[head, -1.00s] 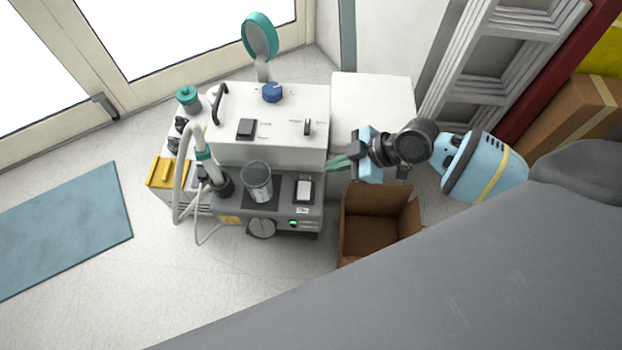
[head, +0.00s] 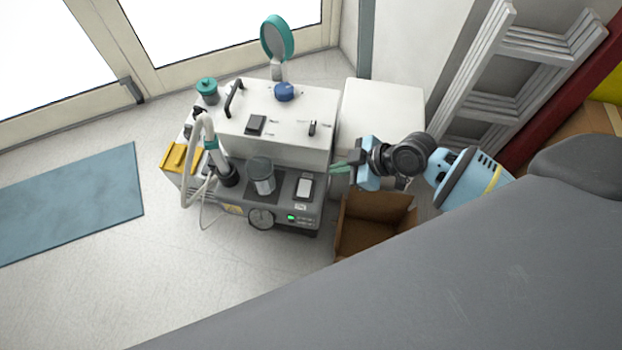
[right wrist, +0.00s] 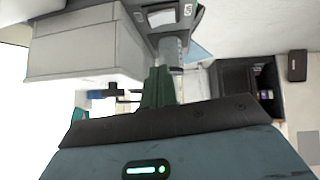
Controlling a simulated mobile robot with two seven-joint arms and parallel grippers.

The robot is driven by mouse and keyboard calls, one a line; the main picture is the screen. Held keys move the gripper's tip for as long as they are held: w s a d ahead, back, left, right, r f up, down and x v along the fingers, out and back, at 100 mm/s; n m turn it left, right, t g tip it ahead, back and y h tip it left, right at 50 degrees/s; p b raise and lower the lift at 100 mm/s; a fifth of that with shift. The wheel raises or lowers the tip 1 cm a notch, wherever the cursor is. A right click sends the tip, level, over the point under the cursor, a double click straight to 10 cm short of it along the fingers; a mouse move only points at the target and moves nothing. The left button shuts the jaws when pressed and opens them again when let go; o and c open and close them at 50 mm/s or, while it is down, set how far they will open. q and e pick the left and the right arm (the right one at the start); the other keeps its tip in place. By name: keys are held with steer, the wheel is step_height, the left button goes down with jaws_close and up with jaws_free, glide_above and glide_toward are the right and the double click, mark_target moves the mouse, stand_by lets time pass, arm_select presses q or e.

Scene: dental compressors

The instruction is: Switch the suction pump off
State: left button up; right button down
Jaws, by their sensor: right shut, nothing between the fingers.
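The grey unit (head: 290,211) with a clear jar (head: 262,178), a round gauge (head: 261,219) and a lit green lamp (head: 291,218) looks like the suction pump. A white rocker switch (head: 304,187) sits on its top near the right edge. It also shows at the top of the right wrist view (right wrist: 162,17). Which way it is pressed is unclear. My right gripper (head: 341,168) is shut and empty, its green fingertips just right of the pump, close to the switch but apart from it. In the right wrist view the closed fingers (right wrist: 158,86) point toward the pump. My left gripper is not in view.
A white box unit (head: 290,130) with a black switch (head: 256,124) and blue knob (head: 285,92) stands behind the pump. An open cardboard box (head: 370,235) lies below my right gripper. A white cabinet (head: 385,105) and ladder (head: 490,90) stand behind. A hose (head: 197,150) rises at left.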

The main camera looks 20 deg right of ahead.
steer(key=b, duration=0.3)
glide_above(301, 183)
steer(key=s+d, duration=0.2)
step_height(301, 183, down, 7)
steer(key=shift+a+f, duration=0.1)
steer(key=shift+f, duration=0.1)
steer(key=shift+d+f, duration=0.2)
steer(key=shift+f, duration=0.95)
steer(key=shift+f+b, duration=0.45)
steer(key=shift+f, duration=0.1)
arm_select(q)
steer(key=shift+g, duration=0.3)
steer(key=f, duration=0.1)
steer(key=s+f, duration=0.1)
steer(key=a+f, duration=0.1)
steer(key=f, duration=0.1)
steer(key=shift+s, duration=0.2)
arm_select(e)
steer(key=shift+w+f, duration=0.1)
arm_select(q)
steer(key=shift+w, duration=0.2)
